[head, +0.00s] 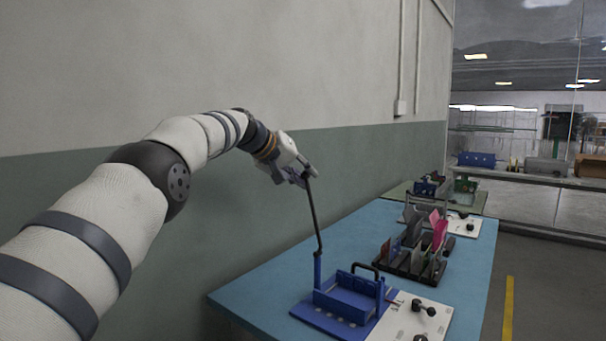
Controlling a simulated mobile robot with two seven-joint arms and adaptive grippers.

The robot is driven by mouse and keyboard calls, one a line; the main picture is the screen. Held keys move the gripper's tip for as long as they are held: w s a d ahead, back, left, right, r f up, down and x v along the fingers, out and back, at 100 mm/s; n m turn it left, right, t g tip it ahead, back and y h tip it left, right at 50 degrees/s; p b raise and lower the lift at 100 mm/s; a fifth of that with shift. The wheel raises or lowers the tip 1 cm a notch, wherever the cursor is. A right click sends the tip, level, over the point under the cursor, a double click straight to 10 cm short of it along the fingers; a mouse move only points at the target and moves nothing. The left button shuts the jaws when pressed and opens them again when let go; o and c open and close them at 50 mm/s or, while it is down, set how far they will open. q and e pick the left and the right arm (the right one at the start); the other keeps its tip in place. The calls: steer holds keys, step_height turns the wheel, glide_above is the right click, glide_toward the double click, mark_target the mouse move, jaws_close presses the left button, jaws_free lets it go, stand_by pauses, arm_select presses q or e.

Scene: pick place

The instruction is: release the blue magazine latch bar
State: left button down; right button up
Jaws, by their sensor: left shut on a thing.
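The blue magazine (349,305) sits on a blue base plate at the near end of the blue table. A thin dark bar (316,222), which looks like its latch bar, stands nearly upright from a blue post (317,270) at the magazine's left side. My left gripper (307,176) is shut on the bar's upper end, well above the magazine. The fingertips are small and partly hidden, so the exact grip is hard to see. A dark arched handle (367,267) shows at the magazine's back right. My right gripper is not in view.
A white plate (398,325) with black knobs (430,311) lies right of the magazine. A dark rack (404,264) with several upright coloured cards stands behind it. A wall runs along the left. The blue tabletop (250,297) is clear left of the magazine.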

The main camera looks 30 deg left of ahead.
arm_select(q)
steer(key=shift+f, duration=0.8)
steer(key=c, duration=1.3)
jaws_free()
steer(key=shift+a, duration=0.1)
steer(key=shift+a+r, duration=0.1)
steer(key=shift+r, duration=0.1)
steer(key=shift+s+r, duration=0.1)
steer(key=shift+r, duration=0.15)
steer(key=shift+s+r, duration=0.2)
steer(key=shift+r, duration=0.1)
steer(key=v, duration=1.1)
steer(key=shift+s+f, duration=0.1)
steer(key=shift+f, duration=0.05)
